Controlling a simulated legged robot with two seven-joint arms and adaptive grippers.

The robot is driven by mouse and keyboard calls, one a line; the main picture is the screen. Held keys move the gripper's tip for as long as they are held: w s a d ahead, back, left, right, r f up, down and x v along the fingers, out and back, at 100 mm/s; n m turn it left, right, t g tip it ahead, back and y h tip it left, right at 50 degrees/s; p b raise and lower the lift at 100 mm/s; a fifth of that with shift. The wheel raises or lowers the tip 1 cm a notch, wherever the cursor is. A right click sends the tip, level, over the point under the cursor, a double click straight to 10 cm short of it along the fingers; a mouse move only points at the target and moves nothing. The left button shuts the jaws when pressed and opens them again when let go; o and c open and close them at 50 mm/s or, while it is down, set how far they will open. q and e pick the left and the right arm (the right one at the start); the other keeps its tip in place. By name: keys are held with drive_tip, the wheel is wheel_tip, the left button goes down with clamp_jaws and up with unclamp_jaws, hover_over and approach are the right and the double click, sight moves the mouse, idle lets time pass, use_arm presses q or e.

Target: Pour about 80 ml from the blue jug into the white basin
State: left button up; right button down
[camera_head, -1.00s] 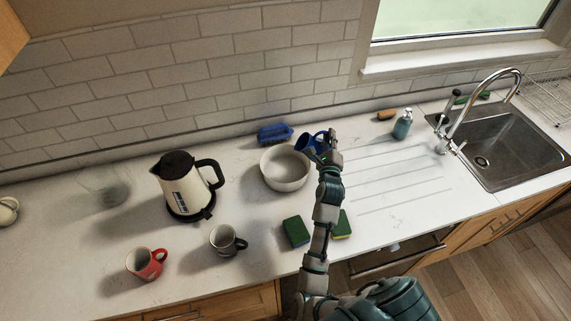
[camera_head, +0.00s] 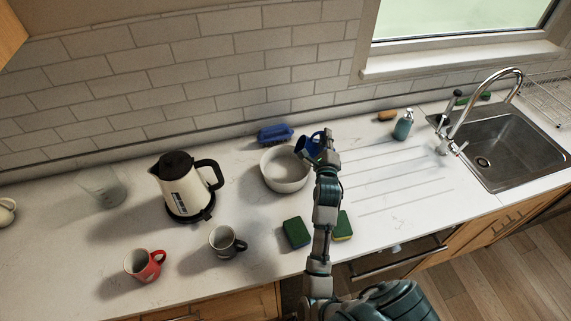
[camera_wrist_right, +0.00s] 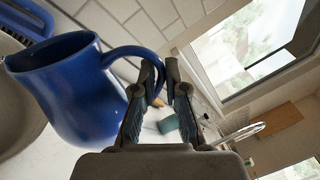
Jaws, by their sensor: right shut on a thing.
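The blue jug (camera_head: 307,147) is held at the right rim of the white basin (camera_head: 286,178), tilted with its mouth toward the left. In the right wrist view the jug (camera_wrist_right: 75,95) fills the left side, and part of the basin (camera_wrist_right: 18,115) shows at the left edge. My right gripper (camera_head: 327,145) is shut on the jug's handle (camera_wrist_right: 140,58); its fingers (camera_wrist_right: 160,80) also show in the wrist view. I see no liquid stream, and the jug's inside is mostly hidden. My left gripper is not in view.
A kettle (camera_head: 180,188), a grey mug (camera_head: 226,243) and a red mug (camera_head: 144,265) stand to the left. Two sponges, one here (camera_head: 296,232), lie in front. A blue brush (camera_head: 275,134) lies behind the basin. A soap bottle (camera_head: 403,125) and sink (camera_head: 505,145) are to the right.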

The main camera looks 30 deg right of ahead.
drive_tip(key=shift+w+a+n+b, duration=0.35)
drive_tip(key=shift+a+n, duration=0.2)
drive_tip(key=shift+n, duration=0.35)
idle(1.6)
drive_tip(key=shift+s+r, duration=0.1)
drive_tip(key=shift+s+d+r+m+p, duration=0.25)
drive_tip(key=shift+d+m+p, duration=0.4)
drive_tip(key=shift+m, duration=0.25)
drive_tip(key=shift+s+d+f+m, duration=0.1)
drive_tip(key=shift+f+m, duration=0.05)
drive_tip(key=shift+m, duration=0.25)
drive_tip(key=shift+s+d+m+p, duration=0.2)
drive_tip(key=shift+d+m+p, duration=0.2)
drive_tip(key=shift+m+p, duration=0.3)
drive_tip(key=shift+s+d+f+m, duration=0.2)
drive_tip(key=shift+d+f+m, duration=0.25)
drive_tip(key=shift+m, duration=0.45)
drive_tip(key=shift+f, duration=0.2)
drive_tip(key=shift+s+d, duration=0.1)
